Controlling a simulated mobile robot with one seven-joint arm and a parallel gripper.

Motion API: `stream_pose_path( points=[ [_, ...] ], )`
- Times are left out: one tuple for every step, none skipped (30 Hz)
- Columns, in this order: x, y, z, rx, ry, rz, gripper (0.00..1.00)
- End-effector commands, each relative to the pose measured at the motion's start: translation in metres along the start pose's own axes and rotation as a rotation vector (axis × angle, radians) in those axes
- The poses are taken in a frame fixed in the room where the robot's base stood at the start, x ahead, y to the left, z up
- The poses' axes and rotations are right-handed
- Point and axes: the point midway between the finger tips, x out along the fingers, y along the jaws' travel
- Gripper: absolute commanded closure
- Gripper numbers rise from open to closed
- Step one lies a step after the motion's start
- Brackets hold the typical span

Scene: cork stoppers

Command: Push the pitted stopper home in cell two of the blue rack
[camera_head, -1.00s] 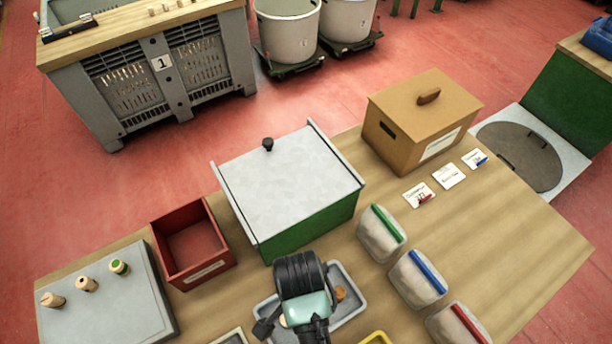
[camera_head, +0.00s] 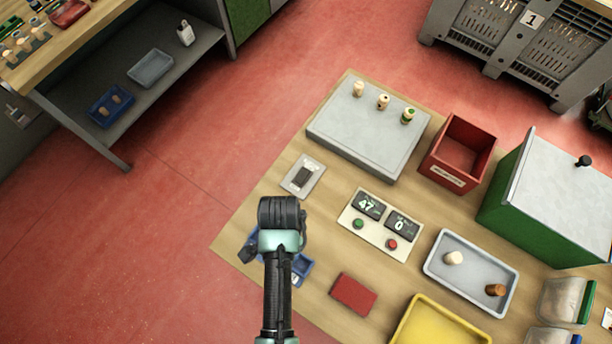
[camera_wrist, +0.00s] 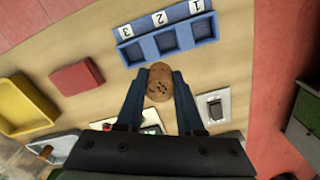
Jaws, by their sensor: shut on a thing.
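My gripper (camera_wrist: 160,88) is shut on the pitted stopper (camera_wrist: 160,80), a brown cork with dark pits on its visible end. The blue rack (camera_wrist: 123,56) shows just beyond the stopper in the wrist view, with cells labelled 3, 2, 1 from left to right. All three cells look empty. The stopper appears in front of the rack near cell two (camera_wrist: 167,42), apart from it; its height above is hard to judge. In the head view my arm hides most of the rack (camera_head: 302,267), and the stopper is hidden.
A counter panel (camera_head: 379,226) with two buttons, a switch plate (camera_head: 303,177) and a red block (camera_head: 354,293) lie around the rack. A grey tray (camera_head: 430,266) holds a pale and a brown stopper. A yellow tray (camera_head: 405,326) stands at the front. The table's left edge is close to the rack.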

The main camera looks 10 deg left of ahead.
Motion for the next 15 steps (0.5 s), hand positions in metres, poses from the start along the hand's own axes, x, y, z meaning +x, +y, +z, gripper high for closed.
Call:
stream_pose_path(
  points=[
    [-0.001, -0.002, 0.003, -0.014, 0.0, 0.001, 1.0],
    [-0.001, -0.003, 0.005, -0.02, 0.0, 0.0, 1.0],
    [-0.001, -0.003, 0.006, -0.027, 0.001, 0.0, 1.0],
    [0.0, -0.004, 0.007, -0.031, 0.001, 0.0, 1.0],
    [0.0, -0.004, 0.008, -0.034, 0.001, 0.0, 1.0],
    [0.001, -0.005, 0.009, -0.037, 0.001, 0.0, 1.0],
    [0.001, -0.005, 0.009, -0.038, 0.001, 0.0, 1.0],
    [0.002, -0.005, 0.009, -0.039, 0.001, 0.0, 1.0],
    [0.004, -0.005, 0.009, -0.039, 0.001, 0.0, 1.0],
    [0.005, -0.005, 0.009, -0.039, 0.001, 0.0, 1.0],
    [0.006, -0.005, 0.009, -0.039, 0.001, 0.0, 1.0],
    [0.008, -0.005, 0.009, -0.039, 0.0, 0.0, 1.0],
    [0.01, -0.005, 0.009, -0.039, 0.0, 0.0, 1.0],
    [0.012, -0.005, 0.009, -0.039, 0.0, 0.0, 1.0],
    [0.015, -0.005, 0.009, -0.038, 0.0, -0.001, 1.0]
  ],
)
